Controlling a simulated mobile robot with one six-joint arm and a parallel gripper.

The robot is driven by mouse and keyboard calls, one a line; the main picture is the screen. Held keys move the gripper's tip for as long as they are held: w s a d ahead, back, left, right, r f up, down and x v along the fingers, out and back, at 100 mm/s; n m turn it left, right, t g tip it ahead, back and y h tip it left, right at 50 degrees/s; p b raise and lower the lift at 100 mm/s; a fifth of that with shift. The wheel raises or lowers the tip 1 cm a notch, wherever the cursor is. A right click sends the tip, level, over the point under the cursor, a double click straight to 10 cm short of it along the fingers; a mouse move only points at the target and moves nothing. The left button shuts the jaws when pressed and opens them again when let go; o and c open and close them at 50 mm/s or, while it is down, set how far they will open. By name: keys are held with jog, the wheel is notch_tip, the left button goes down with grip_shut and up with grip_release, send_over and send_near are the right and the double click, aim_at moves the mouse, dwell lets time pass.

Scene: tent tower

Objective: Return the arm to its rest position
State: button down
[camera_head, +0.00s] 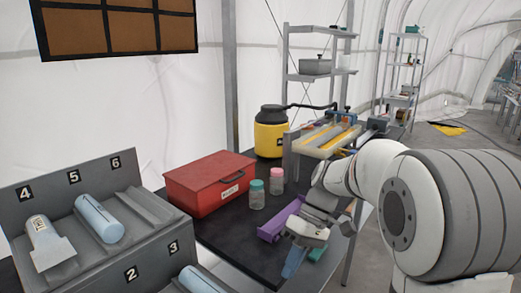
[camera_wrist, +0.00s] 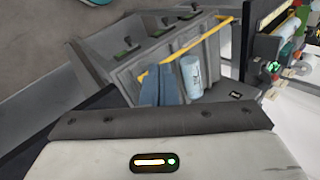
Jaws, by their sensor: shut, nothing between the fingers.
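My arm (camera_head: 352,175) reaches in from the right side of the head view and bends down over the dark table. My gripper (camera_head: 291,266) points downward near the table's front edge, close to a purple tray (camera_head: 278,222). Its blue fingers are together with nothing seen between them. In the wrist view the blue fingers of my gripper (camera_wrist: 159,84) also show closed, in front of a grey box-like rack. Most of the wrist housing fills the bottom of that view.
A grey numbered rack (camera_head: 120,185) with light blue cylinders (camera_head: 98,218) stands at the left. A red toolbox (camera_head: 208,183), two small jars (camera_head: 257,194) and a yellow-black canister (camera_head: 270,135) stand on the table (camera_head: 225,238). Shelves (camera_head: 318,77) stand behind.

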jog(key=s+d+r+m+t+h+p, duration=0.1)
jog(key=s+d+m+t+h, duration=0.1)
jog(key=s, duration=0.4)
jog(key=s+d+m+t+h+p, duration=0.2)
jog(key=s+d+m+t+h, duration=0.1)
jog(key=s+d+m+t, duration=0.2)
jog(key=shift+s+d+r+m+t, duration=0.3)
jog(key=shift+s+d+r+m, duration=0.1)
jog(key=shift+s+d, duration=0.35)
